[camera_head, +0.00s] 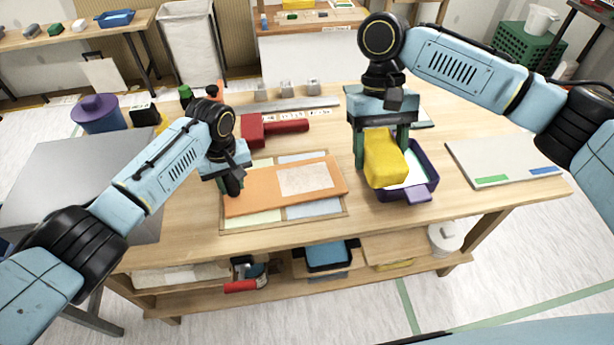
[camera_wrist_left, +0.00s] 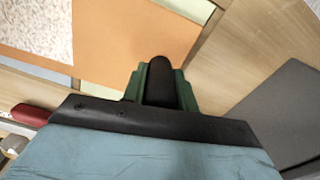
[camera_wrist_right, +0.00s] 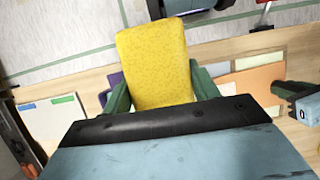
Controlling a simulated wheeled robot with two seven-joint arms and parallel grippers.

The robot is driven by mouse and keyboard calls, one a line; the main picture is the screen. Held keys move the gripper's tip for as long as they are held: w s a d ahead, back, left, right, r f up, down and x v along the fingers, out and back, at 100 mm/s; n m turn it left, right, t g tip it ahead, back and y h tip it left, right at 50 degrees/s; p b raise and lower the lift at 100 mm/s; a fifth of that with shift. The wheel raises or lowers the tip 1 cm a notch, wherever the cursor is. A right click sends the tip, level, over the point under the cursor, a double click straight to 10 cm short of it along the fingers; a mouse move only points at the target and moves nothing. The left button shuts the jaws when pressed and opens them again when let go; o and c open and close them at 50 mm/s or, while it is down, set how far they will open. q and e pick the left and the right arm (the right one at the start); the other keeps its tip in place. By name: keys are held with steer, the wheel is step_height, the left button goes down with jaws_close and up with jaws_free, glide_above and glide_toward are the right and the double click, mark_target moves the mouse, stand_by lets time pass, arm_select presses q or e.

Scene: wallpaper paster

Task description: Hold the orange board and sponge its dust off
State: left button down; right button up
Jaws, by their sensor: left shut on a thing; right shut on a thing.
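The orange board (camera_head: 262,192) lies on a framed panel of pale coloured sheets on the table. A pale speckled patch of dust (camera_head: 305,179) covers its right part and also shows in the left wrist view (camera_wrist_left: 35,25). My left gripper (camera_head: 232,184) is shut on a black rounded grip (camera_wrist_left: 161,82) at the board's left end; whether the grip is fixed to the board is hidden. My right gripper (camera_head: 385,150) is shut on the yellow sponge (camera_head: 384,160), which hangs tilted over the purple tray (camera_head: 428,181), apart from the board.
A red tool (camera_head: 285,127) lies behind the board. A pale panel (camera_head: 500,163) with green and blue strips lies at the right. A purple-lidded pot (camera_head: 97,112) stands at the left.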

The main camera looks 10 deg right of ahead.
steer(key=c, duration=0.4)
steer(key=shift+w+a+f+n+h, duration=0.3)
steer(key=shift+a+n, duration=0.05)
steer(key=shift+n, duration=0.35)
steer(key=w+a+f+m+t, duration=0.2)
steer(key=a+m, duration=0.3)
steer(key=m, duration=0.6)
steer(key=w+a+f+m+t+y, duration=0.1)
steer(key=w+a+f+m+t, duration=0.2)
steer(key=m, duration=0.9)
steer(key=w+a+f+m+t, duration=0.2)
steer(key=w+a+m, duration=0.3)
steer(key=a+m, duration=0.3)
steer(key=shift+w+a+f+m+t+y, duration=0.2)
steer(key=shift+m+t, duration=0.25)
steer(key=shift+m, duration=0.4)
steer(key=shift+w+a+f+m+t+y, duration=0.1)
steer(key=shift+a+m+t+y, duration=0.1)
steer(key=shift+m+t, duration=0.45)
steer(key=shift+m, duration=0.3)
